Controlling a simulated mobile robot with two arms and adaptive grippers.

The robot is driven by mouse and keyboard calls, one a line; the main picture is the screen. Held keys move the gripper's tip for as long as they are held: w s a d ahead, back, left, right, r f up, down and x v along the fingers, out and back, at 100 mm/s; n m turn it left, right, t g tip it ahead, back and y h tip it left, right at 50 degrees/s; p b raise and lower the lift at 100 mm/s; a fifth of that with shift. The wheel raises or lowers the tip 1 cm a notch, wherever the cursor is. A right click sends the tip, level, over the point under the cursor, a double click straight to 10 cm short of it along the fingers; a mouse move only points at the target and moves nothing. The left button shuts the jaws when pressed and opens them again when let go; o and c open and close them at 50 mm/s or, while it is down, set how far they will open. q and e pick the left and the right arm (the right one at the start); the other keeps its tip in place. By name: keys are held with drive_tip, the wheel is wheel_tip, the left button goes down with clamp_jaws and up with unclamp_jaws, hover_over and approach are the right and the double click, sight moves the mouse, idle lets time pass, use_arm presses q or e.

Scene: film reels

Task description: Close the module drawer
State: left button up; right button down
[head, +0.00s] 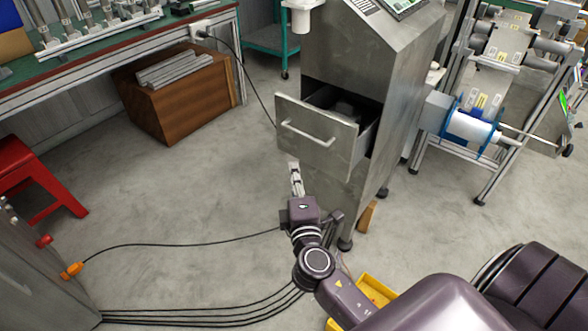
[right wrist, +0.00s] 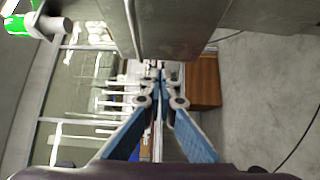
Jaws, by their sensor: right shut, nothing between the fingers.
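The module drawer (head: 335,150) is a grey metal drawer, pulled out of a tall steel cabinet (head: 335,60). Its front panel carries a pale bar handle (head: 308,133), and dark contents show inside. My right gripper (head: 294,168) is just below the lower left part of the drawer front in the head view, pointing up toward it. Whether it touches the panel cannot be told. In the right wrist view its blue-padded fingers (right wrist: 159,75) are shut with nothing between them, and grey metal fills the top of that view. My left gripper is not in view.
A wooden box (head: 180,95) stands under the workbench (head: 110,50) at left. A red stool (head: 35,180) is at the left edge. A reel machine (head: 480,110) stands right of the cabinet. Black cables (head: 180,245) cross the open floor.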

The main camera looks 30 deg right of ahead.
sight(300, 142)
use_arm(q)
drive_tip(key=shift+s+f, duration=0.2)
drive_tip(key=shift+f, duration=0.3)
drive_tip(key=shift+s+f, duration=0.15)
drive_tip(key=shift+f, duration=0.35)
use_arm(e)
drive_tip(key=shift+s+d+x, duration=0.2)
drive_tip(key=shift+d+x, duration=0.2)
drive_tip(key=shift+x, duration=1.45)
drive_tip(key=shift+s+d+x, duration=0.15)
drive_tip(key=shift+d+x, duration=0.3)
drive_tip(key=shift+x, duration=1.4)
drive_tip(key=shift+s+d+x, duration=0.2)
drive_tip(key=shift+d+x, duration=0.2)
drive_tip(key=shift+x, duration=1.4)
